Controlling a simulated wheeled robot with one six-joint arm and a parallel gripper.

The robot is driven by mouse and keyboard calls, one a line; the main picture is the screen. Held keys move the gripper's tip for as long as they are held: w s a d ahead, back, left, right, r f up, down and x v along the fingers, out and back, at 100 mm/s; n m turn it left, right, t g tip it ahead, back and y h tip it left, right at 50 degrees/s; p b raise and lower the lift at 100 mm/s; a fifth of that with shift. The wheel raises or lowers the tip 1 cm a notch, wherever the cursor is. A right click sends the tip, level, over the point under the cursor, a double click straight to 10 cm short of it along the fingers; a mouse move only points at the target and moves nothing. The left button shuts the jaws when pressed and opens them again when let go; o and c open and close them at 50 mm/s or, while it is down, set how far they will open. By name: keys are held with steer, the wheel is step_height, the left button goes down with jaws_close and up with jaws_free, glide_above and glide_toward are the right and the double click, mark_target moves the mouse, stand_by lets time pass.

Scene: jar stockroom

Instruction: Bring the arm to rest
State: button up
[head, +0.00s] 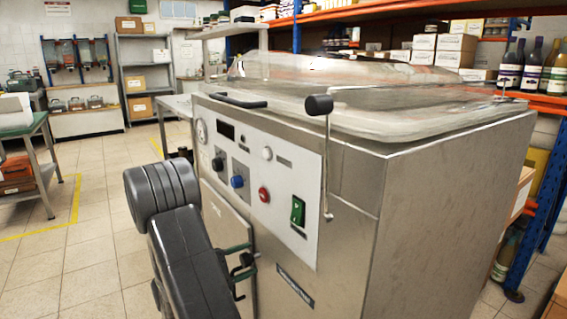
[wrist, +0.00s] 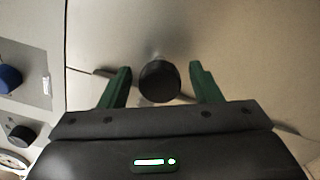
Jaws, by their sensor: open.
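My arm reaches in from the bottom of the head view. My gripper (head: 244,272) is beside the front of a large steel machine (head: 345,215), low by its front door (head: 226,215). In the wrist view my gripper (wrist: 160,70) is open, with its two green fingers either side of a round black knob (wrist: 160,82). A narrow gap shows on each side of the knob, so the fingers look apart from it. The knob is largely hidden behind the gripper in the head view. How deep it sits between the fingers I cannot tell.
The machine has a control panel (head: 260,180), a clear lid (head: 350,95) and a lever with a black knob (head: 319,104). An orange-beamed rack (head: 553,103) with bottles stands at the right. A green-topped table (head: 22,126) is at the left. The tiled floor (head: 100,260) left of my arm is clear.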

steer(key=n+p, duration=0.4)
steer(key=p, duration=0.1)
steer(key=shift+r, duration=0.3)
steer(key=shift+f+n+p, duration=0.2)
steer(key=shift+n+p, duration=0.65)
steer(key=shift+n, duration=0.25)
